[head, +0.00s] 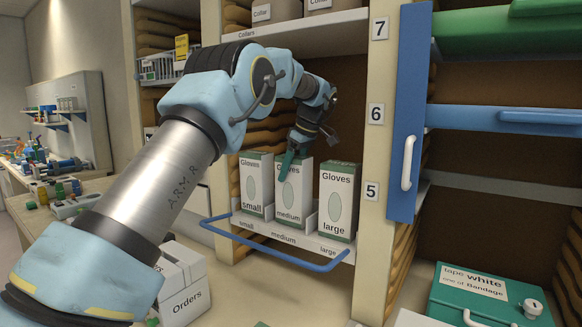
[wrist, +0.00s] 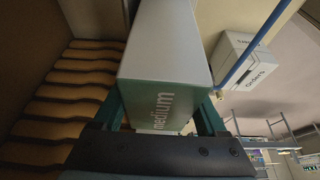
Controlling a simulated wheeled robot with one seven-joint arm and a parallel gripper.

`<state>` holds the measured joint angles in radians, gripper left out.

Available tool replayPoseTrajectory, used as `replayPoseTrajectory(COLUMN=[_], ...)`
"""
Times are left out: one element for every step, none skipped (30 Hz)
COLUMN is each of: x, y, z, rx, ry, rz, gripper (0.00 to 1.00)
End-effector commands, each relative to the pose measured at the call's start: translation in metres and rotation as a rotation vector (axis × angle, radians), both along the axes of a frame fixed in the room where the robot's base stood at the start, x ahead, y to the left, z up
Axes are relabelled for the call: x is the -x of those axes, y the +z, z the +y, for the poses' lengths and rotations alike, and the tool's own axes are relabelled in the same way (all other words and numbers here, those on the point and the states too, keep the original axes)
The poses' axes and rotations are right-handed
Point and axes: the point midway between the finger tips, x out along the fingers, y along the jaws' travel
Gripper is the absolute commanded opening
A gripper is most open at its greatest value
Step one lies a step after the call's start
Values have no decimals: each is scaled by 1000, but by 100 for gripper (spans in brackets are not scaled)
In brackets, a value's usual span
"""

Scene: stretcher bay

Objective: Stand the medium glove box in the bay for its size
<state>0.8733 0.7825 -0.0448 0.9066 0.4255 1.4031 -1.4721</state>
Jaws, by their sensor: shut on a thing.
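The medium glove box (head: 292,200), white and green, is upright between the small glove box (head: 256,185) and the large glove box (head: 338,200) in the head view. It is above the bay label "medium" on the white shelf edge (head: 283,236). I cannot tell whether its base touches the shelf. My gripper (head: 289,160) is shut on its upper part, with a green finger across the front. In the wrist view, the medium glove box (wrist: 165,65) lies between the fingers of my gripper (wrist: 168,118), its "medium" lettering near the palm.
A blue rail (head: 272,257) runs in front of the glove shelf. A blue door (head: 408,120) with a white handle stands to the right. A white Orders box (head: 183,290) is at lower left, and a green bandage case (head: 480,300) at lower right.

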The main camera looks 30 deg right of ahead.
Motion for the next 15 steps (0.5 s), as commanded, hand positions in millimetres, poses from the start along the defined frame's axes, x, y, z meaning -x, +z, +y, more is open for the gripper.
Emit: replayPoseTrajectory(x=[0, 0, 0, 0, 0, 0, 0, 0, 0, 0, 0, 0, 0, 0, 0], y=[1, 0, 0, 0, 0, 0, 0, -1, -3, -3, -3, -3, -3, -3, -3], z=[0, 0, 0, 0, 0, 0, 0, 0, 0, 0, 0, 0, 0, 0, 0], rx=[1, 1, 1, 1, 1, 1, 1, 1, 1, 1, 0, 0, 0, 0, 0], ry=[1, 0, 0, 0, 0, 0, 1, 1, 1, 1, 0, 0, 0, 0, 0], rz=[-2, -2, -2, -2, -2, -2, -2, -2, -2, -2, 0, 0, 0, 0, 0], gripper=[0, 0, 0, 0, 0, 0, 0, 0, 0, 0, 78, 83, 86, 89, 94])
